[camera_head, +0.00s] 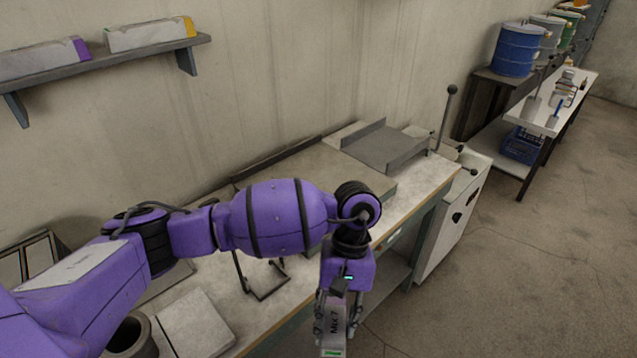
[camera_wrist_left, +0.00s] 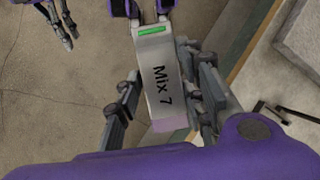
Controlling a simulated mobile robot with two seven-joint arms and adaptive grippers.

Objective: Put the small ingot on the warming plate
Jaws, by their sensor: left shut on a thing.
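A silver-grey bar marked "Mix 7", which looks like the small ingot (camera_wrist_left: 159,75), has a green mark at one end. My left gripper (camera_head: 332,318) is shut on it and holds it off the bench's front edge, above the floor. The bar also shows in the head view (camera_head: 334,325). No plate is labelled. A grey plate with raised sides (camera_head: 385,149) lies at the bench's far end, and a pale flat slab (camera_head: 196,326) lies at the near end. I cannot tell which is the warming plate. My right gripper (camera_wrist_left: 70,38) shows small in the wrist view.
The bench (camera_head: 413,185) runs along the wall, partly hidden by my left arm. A dark wire stand (camera_head: 268,290) and a round grey pot (camera_head: 130,335) stand on it. A white cabinet with levers (camera_head: 455,215) adjoins its far end. The floor (camera_head: 500,290) at right is clear.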

